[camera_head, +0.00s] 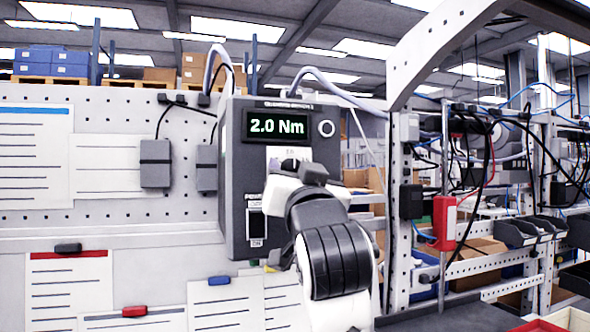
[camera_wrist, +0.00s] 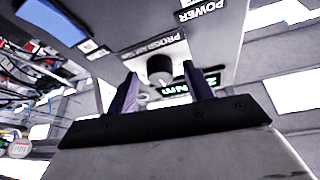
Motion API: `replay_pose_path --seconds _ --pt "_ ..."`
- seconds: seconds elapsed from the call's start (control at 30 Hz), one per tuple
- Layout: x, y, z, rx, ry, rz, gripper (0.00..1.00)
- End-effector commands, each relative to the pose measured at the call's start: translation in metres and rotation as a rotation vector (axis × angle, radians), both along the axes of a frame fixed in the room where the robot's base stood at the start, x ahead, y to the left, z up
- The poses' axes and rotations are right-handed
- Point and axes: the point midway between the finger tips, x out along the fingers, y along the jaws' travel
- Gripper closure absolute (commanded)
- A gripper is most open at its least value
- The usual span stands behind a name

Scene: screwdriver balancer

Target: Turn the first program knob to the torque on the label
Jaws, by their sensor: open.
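The dark grey controller box (camera_head: 236,190) hangs in front of the pegboard. Its display (camera_head: 277,125) reads 2.0 Nm in green. The black round program knob (camera_wrist: 159,68) shows in the wrist view, below a label with the word PROGRAM (camera_wrist: 165,42); my arm hides it in the head view. My gripper (camera_wrist: 164,78) is open, with one dark finger on each side of the knob. Gaps show beside the knob; I cannot tell how far the tips reach around it. I cannot read a target torque on any label.
A round white-ringed button (camera_head: 326,128) is right of the display. A power switch (camera_head: 255,222) sits low on the box's front. Papers with magnets (camera_head: 68,248) cover the board at left. A rack with cables and a red box (camera_head: 444,222) stands at right.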

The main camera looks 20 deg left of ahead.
Motion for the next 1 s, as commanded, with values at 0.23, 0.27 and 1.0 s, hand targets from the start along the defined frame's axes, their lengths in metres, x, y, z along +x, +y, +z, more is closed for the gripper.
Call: replay_pose_path --seconds 0.23,0.27,1.0 --pt "-0.0002 0.0001 -0.0004 0.0 0.0 0.0 0.62" --pt "-0.0003 0.0 -0.0003 0.0 0.0 0.0 0.66" --pt "0.0011 -0.0027 -0.002 -0.141 -0.094 -0.003 0.93"
